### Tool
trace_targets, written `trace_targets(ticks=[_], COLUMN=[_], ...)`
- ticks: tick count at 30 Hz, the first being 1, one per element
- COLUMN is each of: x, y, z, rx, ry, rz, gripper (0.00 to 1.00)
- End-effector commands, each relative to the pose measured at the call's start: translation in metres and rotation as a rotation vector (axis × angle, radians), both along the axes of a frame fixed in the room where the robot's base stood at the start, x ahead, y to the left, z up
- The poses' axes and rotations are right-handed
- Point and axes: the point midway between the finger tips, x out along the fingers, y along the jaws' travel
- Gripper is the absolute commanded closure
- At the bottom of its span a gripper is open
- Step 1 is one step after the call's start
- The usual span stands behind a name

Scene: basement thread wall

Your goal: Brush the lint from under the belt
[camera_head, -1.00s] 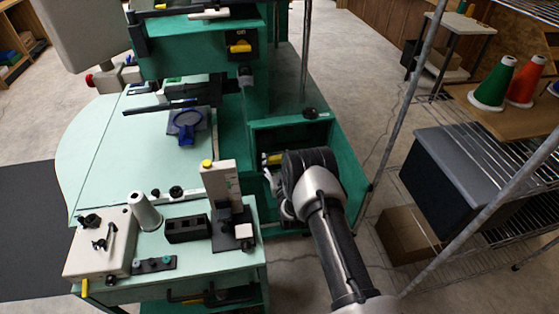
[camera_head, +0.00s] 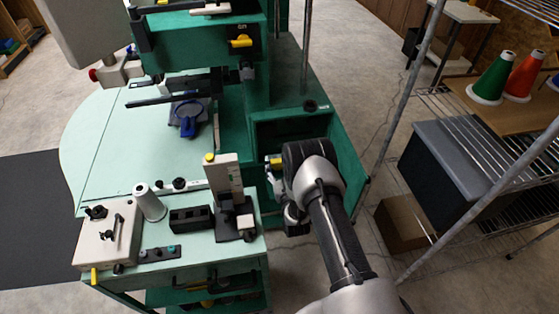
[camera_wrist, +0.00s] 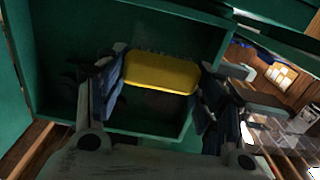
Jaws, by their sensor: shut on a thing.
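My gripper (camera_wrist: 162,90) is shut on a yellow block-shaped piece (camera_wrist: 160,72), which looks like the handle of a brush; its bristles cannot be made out. The yellow piece also shows in the head view (camera_head: 275,161), beside my wrist and inside the open green compartment (camera_head: 262,132) of the machine. In the wrist view the fingers lie on either side of the piece, with the dark green compartment walls around it. The belt and the lint cannot be made out; the compartment's inside is dark and partly hidden by my arm.
The green compartment's side panel (camera_head: 350,165) stands close to the right of my arm. A machine table (camera_head: 115,165) with a lever box (camera_head: 108,235) and small fittings is at left. A wire shelf (camera_head: 470,195) with a dark bin (camera_head: 445,165) stands at right.

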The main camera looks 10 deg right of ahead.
Motion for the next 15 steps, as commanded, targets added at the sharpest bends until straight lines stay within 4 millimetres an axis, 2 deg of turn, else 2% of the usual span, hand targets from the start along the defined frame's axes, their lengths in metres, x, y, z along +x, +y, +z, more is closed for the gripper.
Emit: trace_targets(ticks=[8, 15], x=[-0.004, -0.025], y=[0.0, 0.0], z=[0.0, 0.0], rx=[0.0, 0.0], ry=[0.001, 0.002], rz=[0.0, 0.0], gripper=[0.6, 0.6])
